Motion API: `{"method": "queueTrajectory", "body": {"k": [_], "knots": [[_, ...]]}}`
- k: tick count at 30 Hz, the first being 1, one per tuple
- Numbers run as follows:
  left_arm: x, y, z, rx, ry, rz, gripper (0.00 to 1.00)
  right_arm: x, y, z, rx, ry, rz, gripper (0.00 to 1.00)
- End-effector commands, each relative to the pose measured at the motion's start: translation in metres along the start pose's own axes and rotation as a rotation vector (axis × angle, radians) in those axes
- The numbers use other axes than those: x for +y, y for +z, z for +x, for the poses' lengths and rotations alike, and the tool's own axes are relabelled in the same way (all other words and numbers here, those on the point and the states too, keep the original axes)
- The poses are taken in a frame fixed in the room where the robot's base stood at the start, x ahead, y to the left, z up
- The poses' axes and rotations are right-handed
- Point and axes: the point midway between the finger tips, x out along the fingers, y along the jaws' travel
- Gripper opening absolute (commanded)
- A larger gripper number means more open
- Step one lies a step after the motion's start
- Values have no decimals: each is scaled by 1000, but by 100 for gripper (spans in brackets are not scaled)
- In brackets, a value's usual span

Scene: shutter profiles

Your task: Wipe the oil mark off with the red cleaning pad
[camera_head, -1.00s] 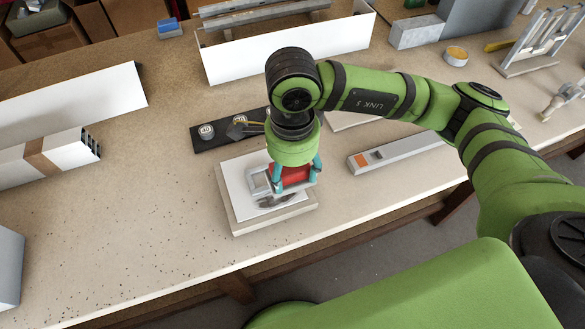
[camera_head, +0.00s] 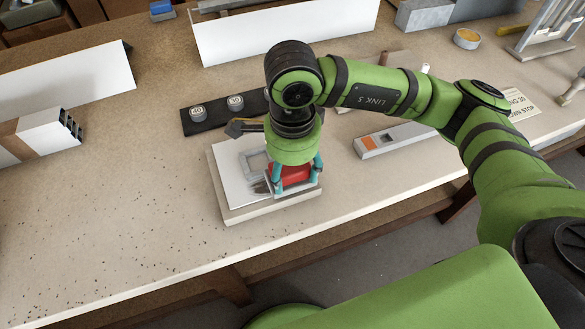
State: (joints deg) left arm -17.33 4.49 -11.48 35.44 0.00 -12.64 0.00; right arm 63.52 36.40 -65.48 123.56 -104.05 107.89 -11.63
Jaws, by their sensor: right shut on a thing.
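My right gripper (camera_head: 295,182) is shut on the red cleaning pad (camera_head: 290,173), its teal fingers on either side of it. It holds the pad low over the right part of a white panel (camera_head: 228,172) on a pale board. I cannot tell whether the pad touches the panel. The dark oil mark (camera_head: 261,187) shows just left of the pad; the pad and gripper may hide part of it. A grey rectangular outline (camera_head: 256,162) shows on the panel behind the mark. My left gripper is not in view.
A dark strip with round labelled weights (camera_head: 197,114) lies behind the board. A grey bar with an orange patch (camera_head: 400,140) lies to the right. White profiles (camera_head: 70,80) lie at left and back. The speckled table front left is clear.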

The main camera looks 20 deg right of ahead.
Motion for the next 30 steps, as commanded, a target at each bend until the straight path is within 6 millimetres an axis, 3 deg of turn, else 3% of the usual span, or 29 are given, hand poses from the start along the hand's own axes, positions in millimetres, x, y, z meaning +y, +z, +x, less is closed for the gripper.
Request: {"method": "queueTrajectory", "body": {"k": [30], "knots": [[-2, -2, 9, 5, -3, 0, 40, 0, 0, 6, 0, 0, 0, 36]]}}
